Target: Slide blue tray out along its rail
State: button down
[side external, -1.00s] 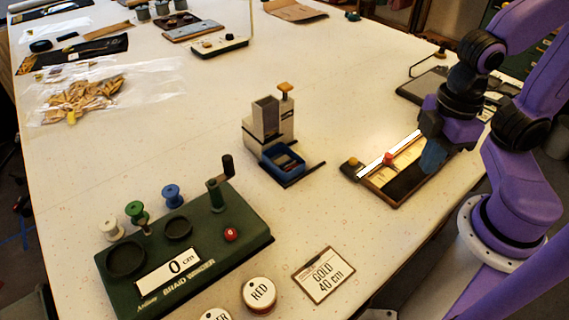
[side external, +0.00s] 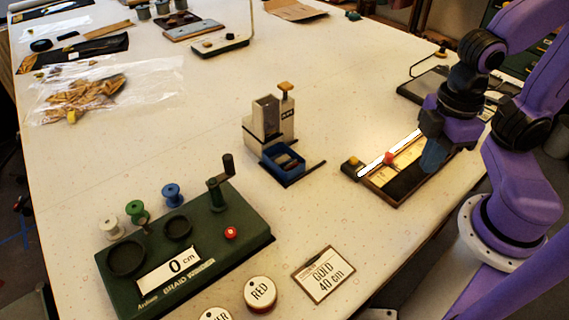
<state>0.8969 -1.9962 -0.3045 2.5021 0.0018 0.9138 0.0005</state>
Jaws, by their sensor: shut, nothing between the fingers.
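The blue tray (side external: 271,163) sits at the front foot of a grey and white upright dispenser (side external: 267,120). It holds some dark and brownish pieces. A dark rail (side external: 306,173) runs on the table beside and in front of the tray. How far the tray sits along the rail is hard to tell. My gripper (side external: 433,158) is at the right, pointing down over a shallow wooden-framed box, well apart from the tray. Its fingers look shut with nothing visible between them.
The wooden-framed box (side external: 374,181) with a lit strip, yellow and red knobs lies under my gripper. A green braid winder (side external: 205,240) with spools stands at the front left. A GOLD 40 cm card (side external: 324,274) lies in front. Table between dispenser and box is mostly clear.

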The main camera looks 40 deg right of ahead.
dwell(0.3)
jog(key=c, duration=0.9)
grip_release()
jog(key=shift+w+a, duration=0.15)
jog(key=o, duration=0.8)
jog(key=shift+w+a+r+m, duration=0.2)
jog(key=shift+w+a+m, duration=0.15)
jog(key=shift+w, duration=0.1)
jog(key=shift+w+a+r+m, duration=0.15)
jog(key=shift+w+a+m, duration=0.15)
jog(key=shift+w, duration=0.15)
notch_tip(320, 180, up, 5)
jog(key=m, duration=1.1)
send_over(292, 167)
jog(key=shift+r, duration=0.1)
notch_tip(292, 167, down, 17)
jog(key=shift+f, duration=0.2)
